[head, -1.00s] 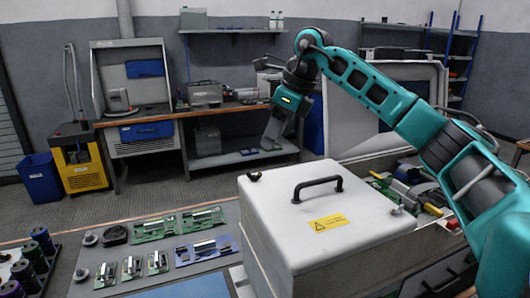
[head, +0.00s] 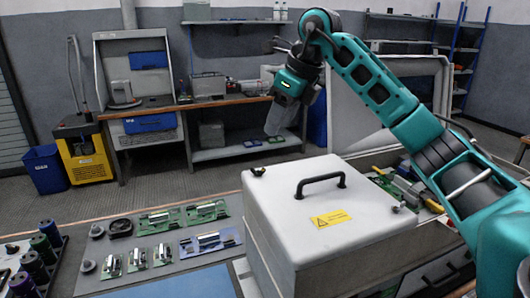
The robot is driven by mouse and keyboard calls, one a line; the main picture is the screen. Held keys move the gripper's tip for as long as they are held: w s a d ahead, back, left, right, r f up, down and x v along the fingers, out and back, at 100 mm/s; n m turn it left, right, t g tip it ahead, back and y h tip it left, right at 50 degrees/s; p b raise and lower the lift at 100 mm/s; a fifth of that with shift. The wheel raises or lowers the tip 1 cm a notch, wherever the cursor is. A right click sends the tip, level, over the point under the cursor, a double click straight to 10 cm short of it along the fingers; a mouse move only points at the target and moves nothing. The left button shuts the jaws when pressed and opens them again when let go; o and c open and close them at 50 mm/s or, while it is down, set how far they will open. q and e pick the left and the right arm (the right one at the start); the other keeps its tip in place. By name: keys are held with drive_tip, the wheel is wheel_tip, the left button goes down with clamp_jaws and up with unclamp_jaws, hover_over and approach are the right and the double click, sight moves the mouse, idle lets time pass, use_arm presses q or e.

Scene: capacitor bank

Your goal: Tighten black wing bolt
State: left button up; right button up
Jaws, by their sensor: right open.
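The black wing bolt (head: 258,170) sits at the back left corner of the white box lid (head: 330,218). It is small, and how far it is screwed in cannot be told. My right gripper (head: 276,124) hangs in the air above and behind the lid, pointing down, open and clear of the bolt. Its fingers look blurred against the bench behind. A grey wing bolt (head: 399,208) is at the lid's right edge. My left gripper is out of view.
A black handle (head: 320,183) stands up from the lid, with a yellow warning label (head: 331,219) in front. Circuit boards (head: 207,210) lie on the table to the left, near dark spools (head: 40,247). A workbench (head: 215,107) stands behind.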

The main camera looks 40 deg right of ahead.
sight(258, 171)
drive_tip(key=shift+m, duration=0.3)
drive_tip(key=x, duration=1.3)
drive_tip(key=shift+d, duration=0.15)
drive_tip(key=shift+r, duration=0.1)
clamp_jaws()
